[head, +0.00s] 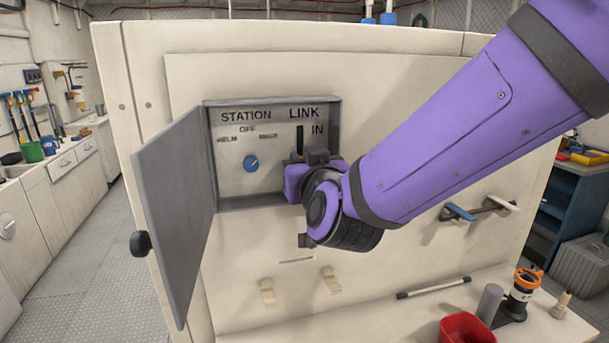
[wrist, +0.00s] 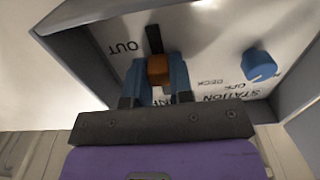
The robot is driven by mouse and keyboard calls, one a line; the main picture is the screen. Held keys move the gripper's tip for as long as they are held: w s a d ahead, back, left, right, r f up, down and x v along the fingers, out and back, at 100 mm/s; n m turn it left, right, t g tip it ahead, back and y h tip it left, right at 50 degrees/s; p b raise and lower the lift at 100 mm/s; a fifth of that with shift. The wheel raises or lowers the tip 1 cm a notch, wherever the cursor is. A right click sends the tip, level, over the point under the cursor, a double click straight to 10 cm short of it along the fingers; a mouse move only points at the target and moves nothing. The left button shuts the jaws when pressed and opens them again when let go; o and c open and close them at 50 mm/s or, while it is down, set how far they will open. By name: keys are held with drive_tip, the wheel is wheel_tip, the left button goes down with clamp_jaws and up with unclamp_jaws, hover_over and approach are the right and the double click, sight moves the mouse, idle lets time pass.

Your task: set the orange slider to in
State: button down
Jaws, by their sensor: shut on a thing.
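The orange slider (wrist: 159,71) sits in a dark vertical slot on the panel inside the open grey box. My gripper (wrist: 160,66) is shut on the slider, with a blue finger on each side of it. In the wrist view, bare slot shows beyond the slider beside the OUT label. In the head view, the slot (head: 300,139) shows above my gripper, beside the IN label (head: 317,129). My gripper hides the slider and the lower slot there. I cannot tell exactly how far along the slot the slider stands.
A blue STATION knob (head: 251,163) is left of the slot. The grey box door (head: 180,220) stands open to the left. The box rim (head: 338,120) surrounds the panel closely.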

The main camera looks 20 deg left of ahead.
wheel_tip(320, 180, up, 6)
drive_tip(key=shift+f, duration=0.2)
drive_tip(key=c, duration=1)
unclamp_jaws()
drive_tip(key=shift+f, duration=0.1)
drive_tip(key=shift+s+d, duration=0.3)
drive_tip(key=shift+s, duration=0.15)
approach(300, 130)
drive_tip(key=v, duration=0.3)
drive_tip(key=shift+s+d, duration=0.2)
drive_tip(key=shift+d, duration=0.05)
